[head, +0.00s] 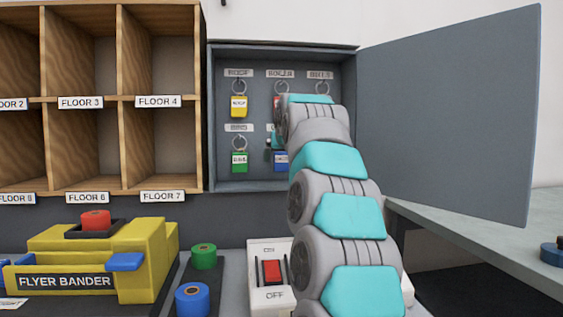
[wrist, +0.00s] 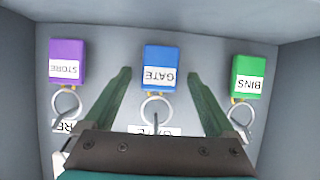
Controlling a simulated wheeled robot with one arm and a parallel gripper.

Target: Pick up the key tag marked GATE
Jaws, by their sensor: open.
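The blue key tag marked GATE (wrist: 161,68) hangs from a ring on a hook, in the middle of the wrist view, which shows it upside down. In the head view the blue tag (head: 281,161) hangs in the lower row of the open grey key cabinet (head: 285,187), partly hidden by my arm. My gripper (wrist: 160,76) is open, with one finger on each side of the GATE tag in the wrist view. Gaps show on both sides of the tag. I cannot tell how near it is in depth.
A purple STORE tag (wrist: 67,63) and green BINS tag (wrist: 247,77) flank it. A yellow tag (head: 239,107) hangs in the upper row. The cabinet door (head: 450,115) stands open at right. Wooden pigeonholes (head: 120,60) adjoin at left; a yellow flyer bander (head: 150,260) stands below.

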